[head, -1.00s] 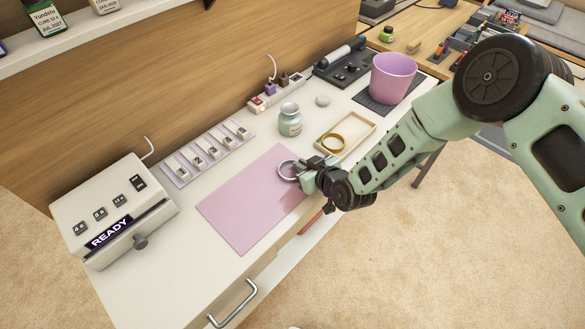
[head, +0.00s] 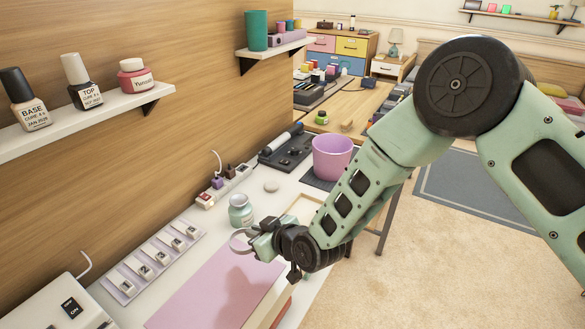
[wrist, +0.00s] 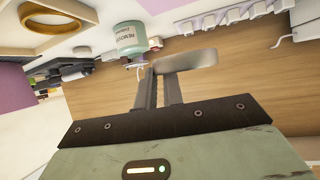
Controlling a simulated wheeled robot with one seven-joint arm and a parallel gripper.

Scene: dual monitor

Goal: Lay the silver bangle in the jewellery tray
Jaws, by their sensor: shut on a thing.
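My gripper (head: 254,240) is shut on the silver bangle (head: 240,241) and holds it raised over the desk, near the far end of the pink mat. In the wrist view the bangle (wrist: 188,62) is pinched on edge between the fingertips (wrist: 160,85). The jewellery tray (head: 296,200) is a shallow, pale wooden tray to the right of the gripper, mostly hidden behind my arm in the head view. In the wrist view a gold bangle (wrist: 22,14) lies in it at the upper left.
A green remover bottle (head: 240,212) stands close behind the gripper. The pink mat (head: 225,290) is bare. A row of small displays (head: 155,260), a power strip (head: 222,185) and a pink bin (head: 332,157) stand around. A shelf with bottles (head: 80,115) hangs at the left.

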